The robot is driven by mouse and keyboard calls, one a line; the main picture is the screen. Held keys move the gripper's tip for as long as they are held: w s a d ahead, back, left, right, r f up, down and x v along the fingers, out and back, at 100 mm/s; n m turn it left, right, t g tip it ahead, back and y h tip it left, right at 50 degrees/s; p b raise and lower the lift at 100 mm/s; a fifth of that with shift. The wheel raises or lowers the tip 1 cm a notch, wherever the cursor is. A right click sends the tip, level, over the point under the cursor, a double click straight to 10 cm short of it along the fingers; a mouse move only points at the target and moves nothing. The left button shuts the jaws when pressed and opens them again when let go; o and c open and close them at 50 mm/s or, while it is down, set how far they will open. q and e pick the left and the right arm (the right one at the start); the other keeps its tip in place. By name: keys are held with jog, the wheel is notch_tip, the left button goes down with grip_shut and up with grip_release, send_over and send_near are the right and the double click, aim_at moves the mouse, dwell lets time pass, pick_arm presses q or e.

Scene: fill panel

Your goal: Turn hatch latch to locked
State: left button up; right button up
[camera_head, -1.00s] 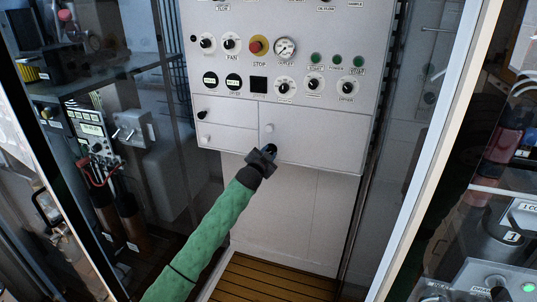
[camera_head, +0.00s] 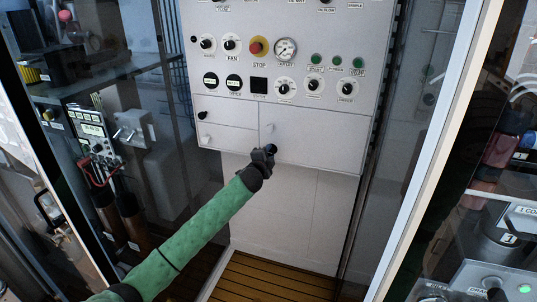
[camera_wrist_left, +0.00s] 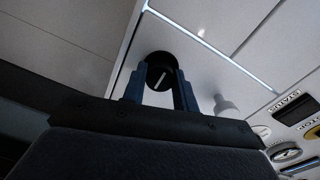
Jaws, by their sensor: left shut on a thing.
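The hatch (camera_head: 325,138) is a flat white door at the lower right of the panel. Its latch (camera_head: 272,148) is a small round black knob near the hatch's lower left corner. In the left wrist view the latch (camera_wrist_left: 161,73) has a slanted white line on its face. My left gripper (camera_head: 266,151) is shut on it, with one dark blue finger on each side. The gripper hides part of the latch in the head view. No lock marking can be read beside the latch. My right gripper is in neither view.
A pale round knob (camera_head: 269,128) sticks out of the hatch just above the latch. Smaller doors (camera_head: 235,110) lie to the left. Dials, a red stop button (camera_head: 258,45) and a gauge (camera_head: 285,49) fill the panel above. Glass walls flank the panel.

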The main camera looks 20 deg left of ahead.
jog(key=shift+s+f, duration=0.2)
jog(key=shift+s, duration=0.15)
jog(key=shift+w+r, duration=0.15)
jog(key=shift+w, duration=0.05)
pick_arm(q)
jog(key=o, duration=1)
jog(key=shift+c, duration=0.2)
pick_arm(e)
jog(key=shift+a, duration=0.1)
